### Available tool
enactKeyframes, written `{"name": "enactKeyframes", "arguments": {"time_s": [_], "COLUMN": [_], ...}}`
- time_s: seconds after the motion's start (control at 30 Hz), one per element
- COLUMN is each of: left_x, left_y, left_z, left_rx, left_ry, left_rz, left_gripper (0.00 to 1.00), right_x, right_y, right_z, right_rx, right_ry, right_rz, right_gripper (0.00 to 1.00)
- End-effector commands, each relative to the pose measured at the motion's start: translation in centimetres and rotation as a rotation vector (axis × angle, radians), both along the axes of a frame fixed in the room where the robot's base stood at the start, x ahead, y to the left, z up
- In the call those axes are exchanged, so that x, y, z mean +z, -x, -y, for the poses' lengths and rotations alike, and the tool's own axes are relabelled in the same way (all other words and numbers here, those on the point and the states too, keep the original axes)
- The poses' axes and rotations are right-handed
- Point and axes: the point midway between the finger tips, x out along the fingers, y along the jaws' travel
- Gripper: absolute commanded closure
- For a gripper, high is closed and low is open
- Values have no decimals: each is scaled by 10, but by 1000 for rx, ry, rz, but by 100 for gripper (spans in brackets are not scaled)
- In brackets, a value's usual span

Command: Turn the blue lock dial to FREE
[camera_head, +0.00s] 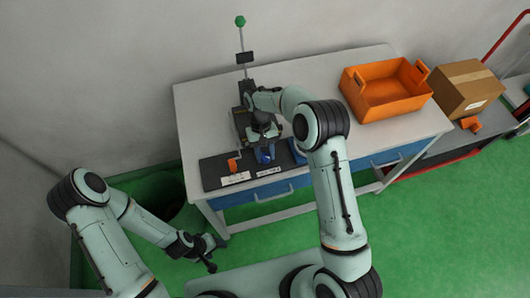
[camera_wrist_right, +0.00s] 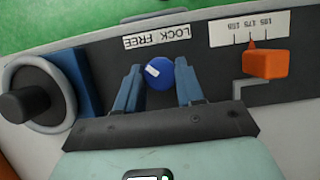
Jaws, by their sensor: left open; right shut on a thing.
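The blue lock dial (camera_wrist_right: 159,73) sits on the dark panel (camera_wrist_right: 215,60), between the fingers of my right gripper (camera_wrist_right: 160,88). That gripper is shut on the dial. A short white mark on the dial's face lies toward its upper left in the wrist view. Beyond the dial is a white LOCK FREE label (camera_wrist_right: 157,38), upside down in this view. I cannot tell exactly which word the mark points at. In the head view the dial (camera_head: 265,155) shows partly below my right gripper (camera_head: 264,148). My left gripper (camera_head: 210,254) is open and empty, low beside the table.
An orange pointer (camera_wrist_right: 266,64) on a numbered scale (camera_wrist_right: 250,28) and a round black knob (camera_wrist_right: 25,106) flank the dial. A pole with a green top (camera_head: 240,21) stands behind. An orange crate (camera_head: 385,105) and cardboard box (camera_head: 465,90) are at the right.

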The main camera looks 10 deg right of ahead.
Motion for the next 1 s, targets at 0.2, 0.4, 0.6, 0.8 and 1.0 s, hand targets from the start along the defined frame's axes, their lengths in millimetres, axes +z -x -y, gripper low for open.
{"name": "enactKeyframes", "arguments": {"time_s": [0.2,0.4,0.6,0.8,1.0], "left_x": [0,0,0,0,-1], "left_y": [0,0,0,0,1], "left_z": [0,0,0,0,0], "left_rx": [0,0,0,0,0], "left_ry": [0,0,0,0,0], "left_rz": [0,0,0,0,-1], "left_gripper": [40,40,40,40,40], "right_x": [0,0,0,0,12], "right_y": [0,0,0,0,-6], "right_z": [0,0,0,0,-1], "right_rx": [15,15,14,13,13], "right_ry": [0,0,0,0,-1], "right_rz": [1,1,0,0,4], "right_gripper": [93,93,38,38,38]}}
